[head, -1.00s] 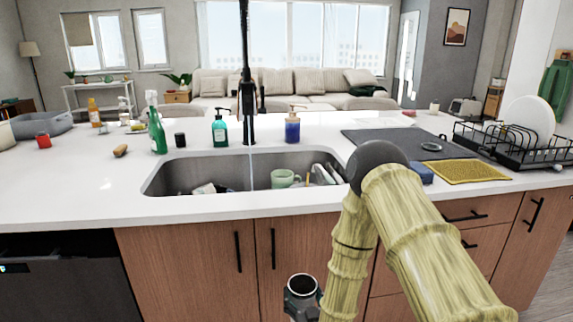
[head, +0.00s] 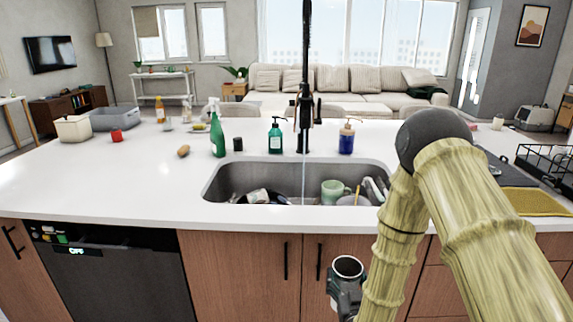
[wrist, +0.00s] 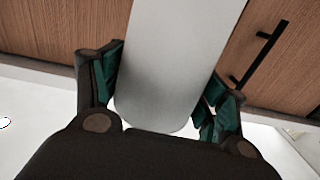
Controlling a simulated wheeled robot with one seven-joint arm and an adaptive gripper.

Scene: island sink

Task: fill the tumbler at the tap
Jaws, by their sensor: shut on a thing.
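The tumbler (head: 346,263) is a metallic cup with a dark open mouth. It stands upright in front of the cabinet doors, below the counter edge. My gripper (head: 343,288) is shut on it; in the wrist view the pads of my gripper (wrist: 163,96) press both sides of the pale grey tumbler (wrist: 178,55). The inside of the tumbler is too dark to read. The black tap (head: 305,95) rises behind the sink (head: 228,180). A thin water stream (head: 304,172) falls from it into the basin, apart from the tumbler.
The sink holds a green mug (head: 332,190) and other dishes. Behind it stand a teal soap bottle (head: 276,138) and a blue one (head: 346,140). A green spray bottle (head: 217,138) is to the left. The white counter (head: 90,180) is mostly clear at left.

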